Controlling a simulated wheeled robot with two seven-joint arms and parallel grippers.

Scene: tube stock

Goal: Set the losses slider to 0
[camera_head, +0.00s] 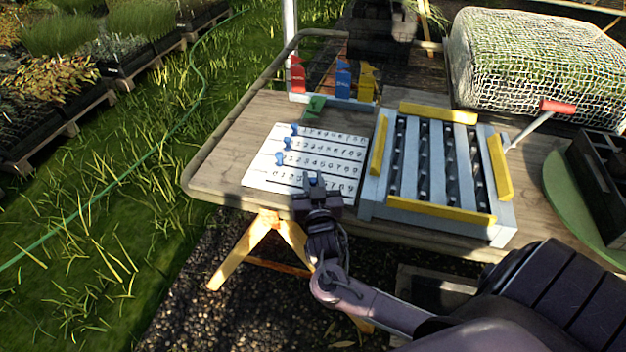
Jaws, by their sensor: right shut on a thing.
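A white board (262,172) with rows of digits lies on the table, with a blue slider knob on each row. The upper knobs (294,129), (287,143) and (279,157) sit at the left ends of their rows. My right gripper (314,182) is at the bottom row, shut on that row's blue knob, which it mostly hides. This knob is around the middle of its row, with low digits showing to its left and high digits to its right. I cannot read which row is losses. My left gripper is not in view.
A grey tray frame with yellow bars (438,113) stands right of the board, close to my right gripper. Red, blue and yellow tags (343,78) and a green piece (314,106) are behind the board. A netted bale (535,65) and a red-handled lever (557,107) are at right.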

